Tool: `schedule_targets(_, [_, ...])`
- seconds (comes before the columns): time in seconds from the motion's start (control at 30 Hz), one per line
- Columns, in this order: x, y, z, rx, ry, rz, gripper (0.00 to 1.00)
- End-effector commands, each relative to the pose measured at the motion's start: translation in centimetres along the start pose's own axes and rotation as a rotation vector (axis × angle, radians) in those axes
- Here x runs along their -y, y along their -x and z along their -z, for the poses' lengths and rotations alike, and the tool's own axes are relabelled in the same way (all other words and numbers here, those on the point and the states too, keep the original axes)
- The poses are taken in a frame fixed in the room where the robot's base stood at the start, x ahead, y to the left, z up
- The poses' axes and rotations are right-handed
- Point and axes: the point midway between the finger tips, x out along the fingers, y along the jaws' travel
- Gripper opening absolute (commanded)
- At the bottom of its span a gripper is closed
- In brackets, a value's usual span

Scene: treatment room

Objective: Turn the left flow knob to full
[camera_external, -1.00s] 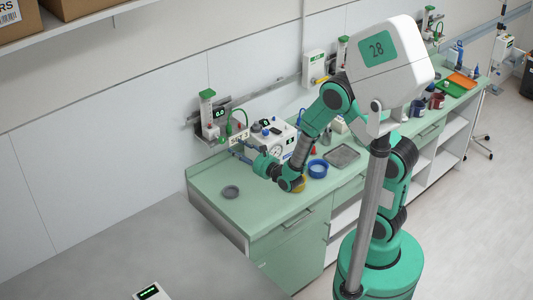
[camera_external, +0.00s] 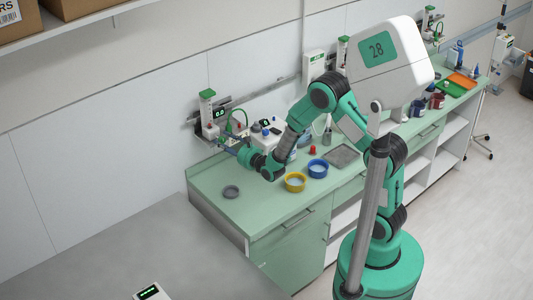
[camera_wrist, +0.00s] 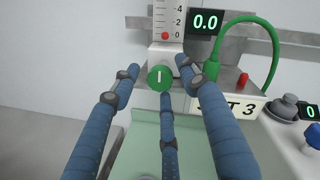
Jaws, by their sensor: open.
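The left flowmeter (camera_external: 208,115) is on the wall at the left end of the green counter. In the wrist view, its round green knob (camera_wrist: 160,78) faces me with a white mark upright. A red ball (camera_wrist: 165,36) sits near the bottom of the scale above it. The display (camera_wrist: 205,22) beside it reads 0.0. My gripper (camera_wrist: 158,76) is open, with three blue fingers spread around the knob, left, right and below. I cannot tell whether any finger touches it. In the external view, my gripper (camera_external: 232,142) is in front of the flowmeter.
A green hose (camera_wrist: 272,55) curves down right of the knob, near a red peg (camera_wrist: 243,80) and a label plate (camera_wrist: 245,104). Yellow (camera_external: 295,183) and blue (camera_external: 318,169) bowls and a grey dish (camera_external: 231,192) stand on the counter.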

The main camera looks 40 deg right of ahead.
Motion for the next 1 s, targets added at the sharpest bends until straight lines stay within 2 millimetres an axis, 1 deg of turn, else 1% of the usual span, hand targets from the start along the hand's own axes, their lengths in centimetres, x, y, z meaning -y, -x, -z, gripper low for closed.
schedule_targets(0.1, [0.0, 0.01, 0.0, 0.0, 0.0, 0.0, 0.44])
schedule_targets(0.17, [0.0, 0.01, -0.01, 0.0, 0.0, 0.0, 0.32])
schedule_targets(0.2, [0.0, 0.01, -0.01, 0.0, 0.0, 0.0, 0.24])
schedule_targets(0.27, [0.0, 0.01, -0.01, 0.0, 0.0, 0.0, 0.12])
schedule_targets(0.3, [0.0, 0.01, -0.02, 0.0, 0.0, 0.0, 0.04])
schedule_targets(0.33, [0.0, 0.01, -0.02, 0.0, 0.0, 0.0, 0.0])
schedule_targets(0.73, [-0.07, 0.01, 0.01, -0.003, 0.039, -0.004, 0.0])
schedule_targets(1.0, [-0.08, -0.04, -0.01, -0.014, 0.173, -0.014, 0.0])
